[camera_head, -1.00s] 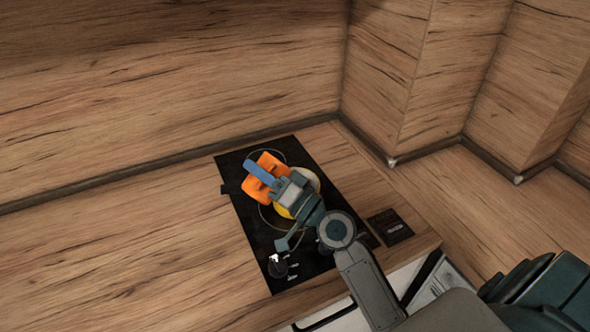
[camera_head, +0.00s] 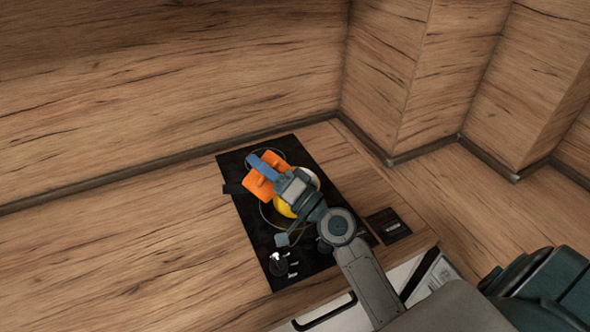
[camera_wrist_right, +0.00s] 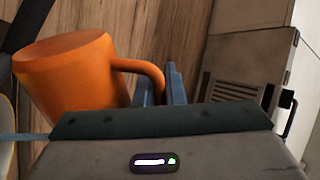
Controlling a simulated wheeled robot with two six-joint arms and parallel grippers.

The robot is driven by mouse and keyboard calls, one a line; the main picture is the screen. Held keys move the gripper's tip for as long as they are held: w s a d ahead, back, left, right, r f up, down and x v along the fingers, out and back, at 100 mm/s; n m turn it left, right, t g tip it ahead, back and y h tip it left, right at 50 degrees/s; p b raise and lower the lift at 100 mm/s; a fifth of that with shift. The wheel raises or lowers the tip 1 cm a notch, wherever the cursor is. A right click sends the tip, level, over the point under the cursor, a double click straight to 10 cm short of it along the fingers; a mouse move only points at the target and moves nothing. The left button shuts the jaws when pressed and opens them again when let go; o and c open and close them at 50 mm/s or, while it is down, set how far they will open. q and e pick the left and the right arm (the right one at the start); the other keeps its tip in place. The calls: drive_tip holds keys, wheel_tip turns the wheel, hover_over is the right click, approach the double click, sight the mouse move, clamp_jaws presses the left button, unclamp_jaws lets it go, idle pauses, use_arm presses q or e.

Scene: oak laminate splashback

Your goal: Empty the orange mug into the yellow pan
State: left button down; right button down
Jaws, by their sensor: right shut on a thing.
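The orange mug (camera_head: 258,189) is held above the cooktop in the head view, partly covered by my right gripper (camera_head: 263,167). In the right wrist view, the mug (camera_wrist_right: 68,80) is tilted, and its handle runs to the blue fingers of the right gripper (camera_wrist_right: 160,88), which are shut on it. The yellow pan (camera_head: 284,209) is on the cooktop below the mug and gripper, mostly hidden by them. A dark bar (camera_head: 233,189), which looks like the pan's handle, sticks out to the left. The mug's contents cannot be made out. My left gripper is not in view.
A small dark panel (camera_head: 388,225) lies to the right. Wooden walls stand behind. The counter left of the cooktop is clear.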

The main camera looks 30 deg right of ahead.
sight(278, 162)
drive_tip(key=shift+w+d+r+m+t+h+p, duration=0.15)
drive_tip(key=shift+d+r+m+t+p, duration=0.15)
drive_tip(key=shift+m+p, duration=0.3)
drive_tip(key=shift+d+r+m+t+h+p, duration=0.2)
drive_tip(key=shift+d+r+m+p, duration=0.25)
drive_tip(key=shift+p, duration=0.2)
drive_tip(key=shift+w+d+m, duration=0.15)
drive_tip(key=shift+m, duration=0.2)
drive_tip(key=shift+d+r+m+h+p, duration=0.15)
drive_tip(key=shift+d+m+h+p, duration=0.15)
drive_tip(key=shift+h, duration=0.05)
drive_tip(key=shift+w+d, duration=0.15)
drive_tip(key=shift+d, duration=0.05)
drive_tip(key=shift+w+d+m+p, duration=0.2)
drive_tip(key=shift+w+m+p, duration=0.1)
drive_tip(key=shift+m+p, duration=0.15)
drive_tip(key=shift+d+r+h, duration=0.15)
drive_tip(key=shift+d+h, duration=0.05)
drive_tip(key=shift+h, duration=0.2)
